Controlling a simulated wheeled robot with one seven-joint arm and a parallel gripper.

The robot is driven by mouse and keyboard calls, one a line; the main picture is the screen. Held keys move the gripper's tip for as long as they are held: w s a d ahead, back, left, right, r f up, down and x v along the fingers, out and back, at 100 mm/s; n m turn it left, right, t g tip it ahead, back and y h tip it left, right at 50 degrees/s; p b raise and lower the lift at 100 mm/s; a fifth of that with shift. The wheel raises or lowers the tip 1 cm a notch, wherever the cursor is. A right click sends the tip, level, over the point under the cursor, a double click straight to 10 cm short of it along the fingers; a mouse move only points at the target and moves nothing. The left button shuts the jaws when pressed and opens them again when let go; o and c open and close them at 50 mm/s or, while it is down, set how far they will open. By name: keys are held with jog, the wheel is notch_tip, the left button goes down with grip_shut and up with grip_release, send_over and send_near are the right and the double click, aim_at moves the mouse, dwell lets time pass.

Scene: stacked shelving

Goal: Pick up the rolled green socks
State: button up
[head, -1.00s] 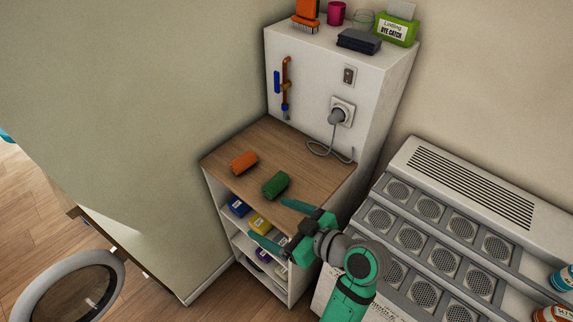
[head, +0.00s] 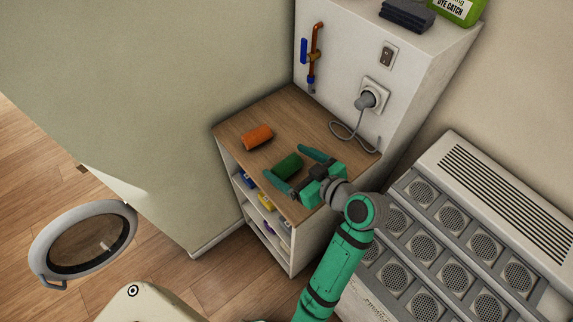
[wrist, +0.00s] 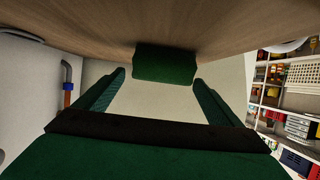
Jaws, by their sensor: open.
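The rolled green socks (head: 288,165) lie on the wooden top of the shelf unit (head: 240,126). My gripper (head: 283,162) is open, with one teal finger on each side of the socks in the head view. In the wrist view the green roll (wrist: 165,63) lies just beyond and between the two fingertips (wrist: 159,77). I see no finger touching it. The wooden surface fills the top of that view.
An orange roll (head: 257,137) lies to the left on the same top. A grey power cord (head: 350,130) hangs from the wall socket (head: 373,97) behind. A vented slanted rack (head: 448,222) stands to the right. Shelves below hold small coloured items.

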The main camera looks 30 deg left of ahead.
aim_at(278, 157)
jog(key=shift+x, duration=2.65)
jog(key=shift+s, duration=0.1)
jog(key=c, duration=1.1)
